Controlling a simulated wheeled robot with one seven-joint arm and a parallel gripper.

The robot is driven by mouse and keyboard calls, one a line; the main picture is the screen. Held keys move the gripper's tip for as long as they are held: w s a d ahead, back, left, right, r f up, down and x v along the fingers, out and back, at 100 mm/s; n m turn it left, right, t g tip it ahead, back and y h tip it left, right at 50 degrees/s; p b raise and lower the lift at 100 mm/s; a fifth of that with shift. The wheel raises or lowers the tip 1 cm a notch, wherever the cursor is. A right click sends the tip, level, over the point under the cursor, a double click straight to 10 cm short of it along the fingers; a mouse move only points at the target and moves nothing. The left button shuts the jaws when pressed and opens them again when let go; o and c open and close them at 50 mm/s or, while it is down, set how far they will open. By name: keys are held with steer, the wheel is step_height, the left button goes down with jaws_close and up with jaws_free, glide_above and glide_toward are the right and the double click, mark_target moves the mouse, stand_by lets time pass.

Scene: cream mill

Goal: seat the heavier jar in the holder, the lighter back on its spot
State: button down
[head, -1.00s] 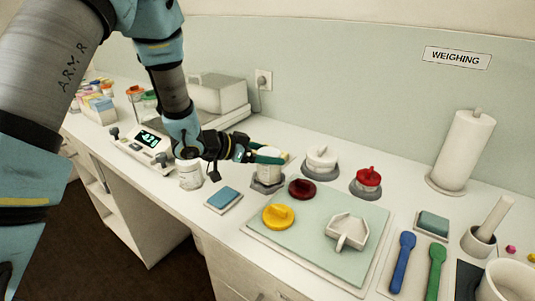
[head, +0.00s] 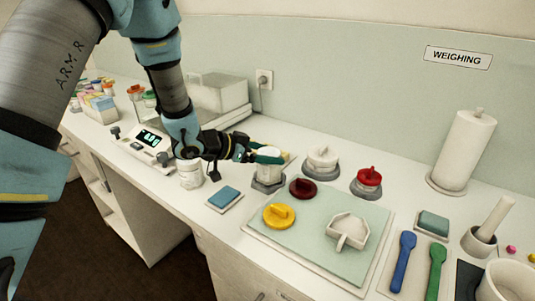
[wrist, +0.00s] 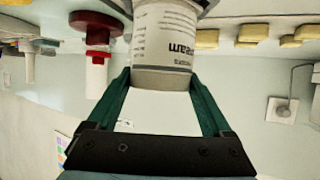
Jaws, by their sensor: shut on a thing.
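My gripper (head: 268,157) is shut on a white jar (head: 268,173), which is upright at the grey hexagonal holder (head: 267,187). In the wrist view the jar (wrist: 164,40), with upside-down dark lettering, sits between the green fingers (wrist: 166,85). I cannot tell whether its base rests fully in the holder. A second white jar (head: 190,174) stands on the bench beside the scale (head: 147,148), left of my gripper. The pictures do not show which jar is heavier.
A blue pad (head: 225,198) lies in front of the holder. A dark red lid (head: 302,189), a white-topped item (head: 321,158) and a red-topped item (head: 368,180) stand to the right. A pale green mat (head: 330,255) bears a yellow lid (head: 279,215) and a white scoop (head: 347,231).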

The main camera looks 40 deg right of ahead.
steer(key=shift+f+b, duration=0.4)
steer(key=shift+f, duration=0.25)
stand_by(1.6)
jaws_free()
steer(key=b+v, duration=0.3)
steer(key=v, duration=0.8)
steer(key=w+a+n+t+y, duration=0.2)
steer(key=w+a+n+t, duration=0.2)
steer(key=w+a+t, duration=0.45)
steer(key=w+a+n+y, duration=0.3)
steer(key=a, duration=0.5)
steer(key=w+a+n+y, duration=0.3)
steer(key=w+a+n, duration=0.1)
steer(key=a, duration=0.3)
steer(key=s+a+f+n+g+y, duration=0.1)
steer(key=s+a+n+g+y, duration=0.3)
steer(key=s+a+n, duration=0.4)
steer(key=s+a, duration=0.5)
steer(key=a, duration=0.2)
steer(key=shift+s+a, duration=0.25)
steer(key=shift+s, duration=0.05)
